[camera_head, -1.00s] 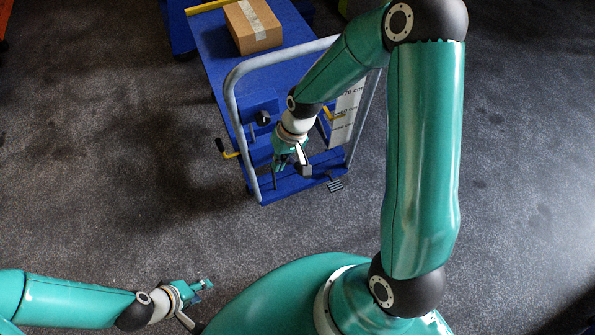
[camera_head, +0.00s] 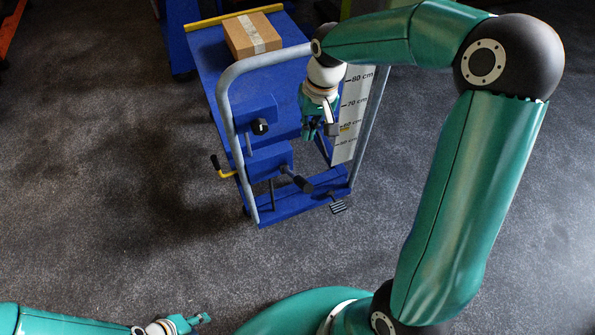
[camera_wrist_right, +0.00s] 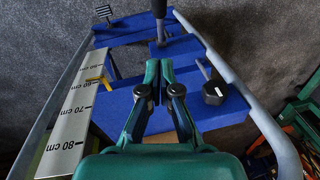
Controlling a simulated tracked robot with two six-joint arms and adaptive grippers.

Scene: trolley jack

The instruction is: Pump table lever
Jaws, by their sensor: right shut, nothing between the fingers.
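The blue lift table trolley (camera_head: 210,65) stands ahead with its grey push handle toward me. A black-ended lever (camera_head: 297,180) sticks out toward me from its lower part. This lever also shows at the top of the right wrist view (camera_wrist_right: 159,9). My right gripper (camera_head: 308,137) is above and behind the lever, apart from it, at the handle frame. In the right wrist view its fingers (camera_wrist_right: 158,66) are shut and empty, pointing toward the lever's base. My left gripper (camera_head: 203,319) is low at the left, far from the trolley; its finger gap is too small to judge.
A cardboard box (camera_head: 252,38) lies on the table top. A height scale (camera_head: 353,105) stands on the handle's right side.

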